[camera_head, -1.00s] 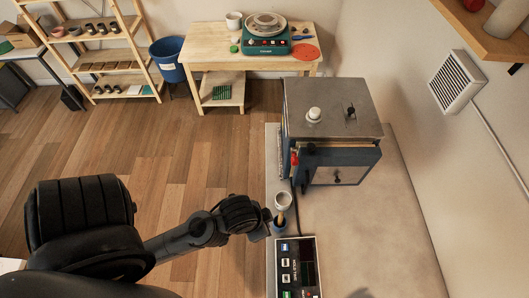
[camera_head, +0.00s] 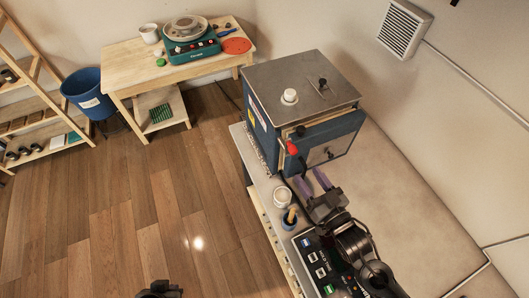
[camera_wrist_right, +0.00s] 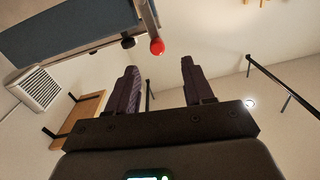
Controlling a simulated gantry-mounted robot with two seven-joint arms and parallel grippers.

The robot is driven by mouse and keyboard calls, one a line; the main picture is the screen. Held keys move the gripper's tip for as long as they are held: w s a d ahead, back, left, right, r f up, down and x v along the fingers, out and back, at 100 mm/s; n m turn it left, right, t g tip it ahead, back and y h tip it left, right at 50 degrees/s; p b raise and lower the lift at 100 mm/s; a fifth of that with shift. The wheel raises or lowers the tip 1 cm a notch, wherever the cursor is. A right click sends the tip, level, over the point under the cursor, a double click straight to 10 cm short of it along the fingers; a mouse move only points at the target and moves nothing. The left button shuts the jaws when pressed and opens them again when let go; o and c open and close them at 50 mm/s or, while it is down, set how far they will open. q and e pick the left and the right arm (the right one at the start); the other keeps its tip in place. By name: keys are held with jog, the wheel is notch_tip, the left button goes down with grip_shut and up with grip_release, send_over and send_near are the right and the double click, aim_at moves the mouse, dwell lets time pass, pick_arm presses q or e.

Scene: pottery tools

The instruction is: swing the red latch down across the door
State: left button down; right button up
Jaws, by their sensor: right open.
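The red latch (camera_head: 292,148) shows as a red knob at the left edge of the blue kiln door (camera_head: 345,134). In the right wrist view the red knob (camera_wrist_right: 157,46) is at the end of a short bar beside the kiln's blue-grey panel (camera_wrist_right: 70,38). My right gripper (camera_head: 312,181) is open and empty, in front of and below the knob, apart from it. Its purple fingers also show in the right wrist view (camera_wrist_right: 162,88), with the knob beyond and between them. A dark part, seemingly my left gripper (camera_head: 160,289), is cut off at the bottom edge; its fingers are hidden.
A white cup (camera_head: 282,196) and a blue pot with a wooden-handled tool (camera_head: 289,218) stand left of my right gripper. A control box (camera_head: 322,268) lies nearer. The pale bench top (camera_head: 400,190) is clear to the right. A wooden table (camera_head: 125,68) stands at the back left.

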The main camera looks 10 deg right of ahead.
aim_at(295, 153)
jog(key=p+x, duration=0.1)
jog(key=x, duration=0.4)
jog(key=p+x, duration=0.1)
jog(key=x, duration=0.4)
jog(key=shift+w+d, duration=0.15)
jog(key=shift+w, duration=0.3)
grip_shut()
